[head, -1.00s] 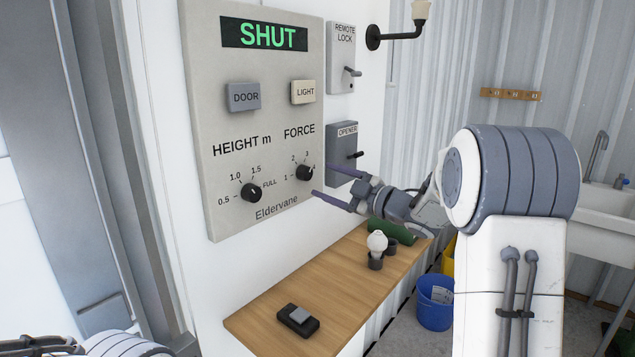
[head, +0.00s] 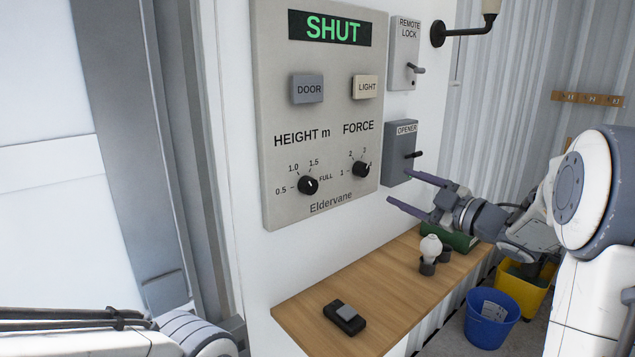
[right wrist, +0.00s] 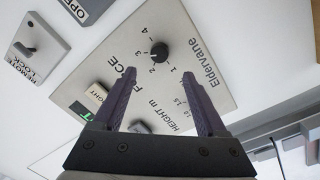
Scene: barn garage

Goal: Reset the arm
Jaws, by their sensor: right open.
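My right gripper (head: 405,192) is open and empty, in front of the wall to the right of the beige control panel (head: 272,150). It touches nothing that I can see. In the right wrist view its two purple fingers (right wrist: 155,95) are apart, with the panel (right wrist: 190,55) beyond them. The panel display (head: 331,28) reads SHUT in green. Below it are the DOOR button (head: 308,89), the LIGHT button (head: 366,87), the HEIGHT knob (head: 308,185) and the FORCE knob (head: 361,169). Part of my left arm shows at the lower left; its gripper is not visible.
The REMOTE LOCK box (head: 403,55) and OPENER box (head: 398,165) are on the wall. The wooden shelf (head: 400,290) below holds a black remote (head: 345,318), a white bulb (head: 430,248) and a green item (head: 457,239). Blue (head: 490,318) and yellow (head: 530,290) buckets stand beyond.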

